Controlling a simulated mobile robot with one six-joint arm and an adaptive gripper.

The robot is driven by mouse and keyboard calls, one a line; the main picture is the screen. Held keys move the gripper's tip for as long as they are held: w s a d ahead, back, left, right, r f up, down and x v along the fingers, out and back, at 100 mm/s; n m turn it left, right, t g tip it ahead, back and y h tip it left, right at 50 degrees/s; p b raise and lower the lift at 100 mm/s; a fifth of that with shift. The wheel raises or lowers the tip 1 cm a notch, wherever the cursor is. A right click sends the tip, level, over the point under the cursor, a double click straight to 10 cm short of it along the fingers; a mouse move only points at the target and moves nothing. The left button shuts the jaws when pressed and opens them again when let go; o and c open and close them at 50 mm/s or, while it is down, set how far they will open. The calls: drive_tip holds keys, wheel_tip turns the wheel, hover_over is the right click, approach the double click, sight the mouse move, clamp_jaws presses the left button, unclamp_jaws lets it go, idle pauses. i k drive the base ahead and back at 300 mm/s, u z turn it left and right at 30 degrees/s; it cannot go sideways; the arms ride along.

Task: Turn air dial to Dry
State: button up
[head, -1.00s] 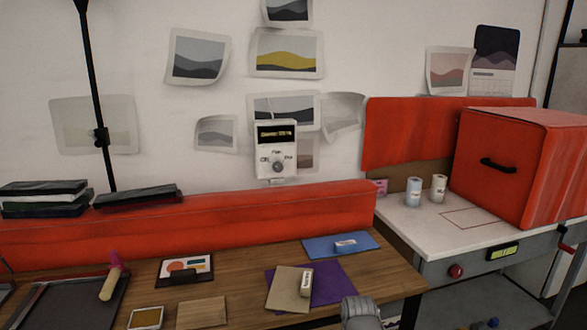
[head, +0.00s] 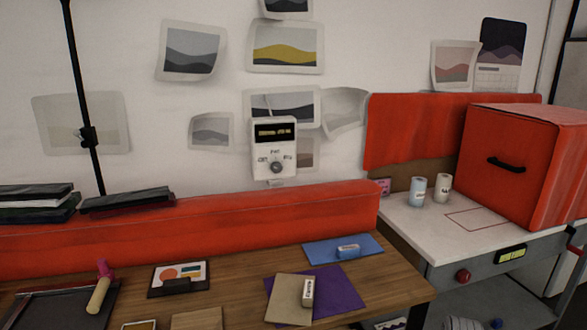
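The air dial (head: 276,166) is a small grey knob low on a white control box (head: 286,135) fixed to the wall, straight ahead in the head view. Small dark labels stand to the left of, above and to the right of the knob; they are too blurred to read surely. A dark display (head: 275,133) with yellowish text sits at the top of the box. The knob's pointing direction is too small to tell. My gripper does not show in this view.
A long red padded barrier (head: 200,222) runs below the box, behind a wooden table (head: 385,285). A blue mat (head: 325,252) and a purple sheet (head: 342,287) lie on the table. A red box (head: 520,160) stands on the white bench at right.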

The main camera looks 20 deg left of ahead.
sight(276, 167)
drive_tip(key=z, duration=1.4)
drive_tip(key=i, duration=0.25)
drive_tip(key=u, duration=2.55)
